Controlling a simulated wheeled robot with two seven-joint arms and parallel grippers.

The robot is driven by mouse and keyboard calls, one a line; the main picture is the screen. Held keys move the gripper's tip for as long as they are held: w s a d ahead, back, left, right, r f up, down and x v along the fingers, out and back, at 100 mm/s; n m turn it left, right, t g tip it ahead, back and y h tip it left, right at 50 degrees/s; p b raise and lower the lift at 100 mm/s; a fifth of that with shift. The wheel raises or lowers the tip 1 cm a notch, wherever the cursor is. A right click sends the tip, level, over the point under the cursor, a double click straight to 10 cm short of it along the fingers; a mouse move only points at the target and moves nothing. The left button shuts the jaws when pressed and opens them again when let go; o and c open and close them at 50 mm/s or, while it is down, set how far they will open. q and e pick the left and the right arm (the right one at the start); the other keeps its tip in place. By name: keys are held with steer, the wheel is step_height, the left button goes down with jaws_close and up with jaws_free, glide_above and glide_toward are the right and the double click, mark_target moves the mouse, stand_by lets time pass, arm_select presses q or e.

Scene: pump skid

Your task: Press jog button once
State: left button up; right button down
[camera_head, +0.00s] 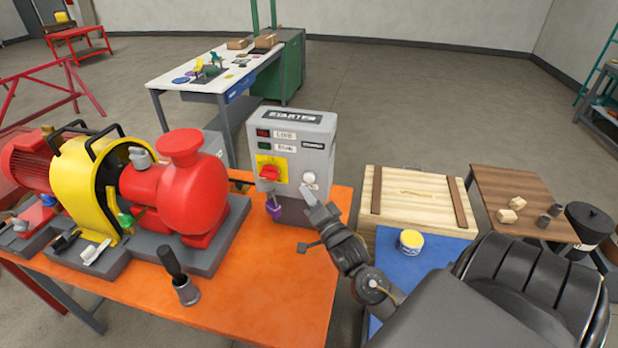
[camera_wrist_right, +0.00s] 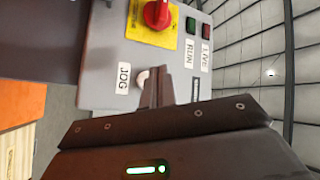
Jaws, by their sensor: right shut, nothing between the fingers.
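The grey starter box (camera_head: 317,135) stands upright at the back of the orange bench. Its white round jog button (camera_head: 309,178) is low on the right of its front face. In the right wrist view the jog button (camera_wrist_right: 142,79) shows beside the JOG label (camera_wrist_right: 122,80), partly hidden by my fingertips. My right gripper (camera_head: 306,192) is shut and empty, its tips just in front of and slightly below the button. I cannot tell whether they touch it. My left gripper is not in view.
A red rotary switch on a yellow plate (camera_head: 264,160) sits left of the button. The red pump (camera_head: 190,190) and yellow guard (camera_head: 78,180) fill the bench's left side. A black-handled tool (camera_head: 187,291) stands in front. A wooden crate (camera_head: 412,220) is at right.

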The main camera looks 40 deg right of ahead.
steer(key=shift+s+a+p, duration=0.2)
steer(key=shift+s+a, duration=0.25)
steer(key=shift+a, duration=0.25)
steer(key=shift+s+a+p, duration=0.15)
steer(key=shift+s+a, duration=0.3)
steer(key=shift+a, duration=0.2)
steer(key=shift+d, duration=0.1)
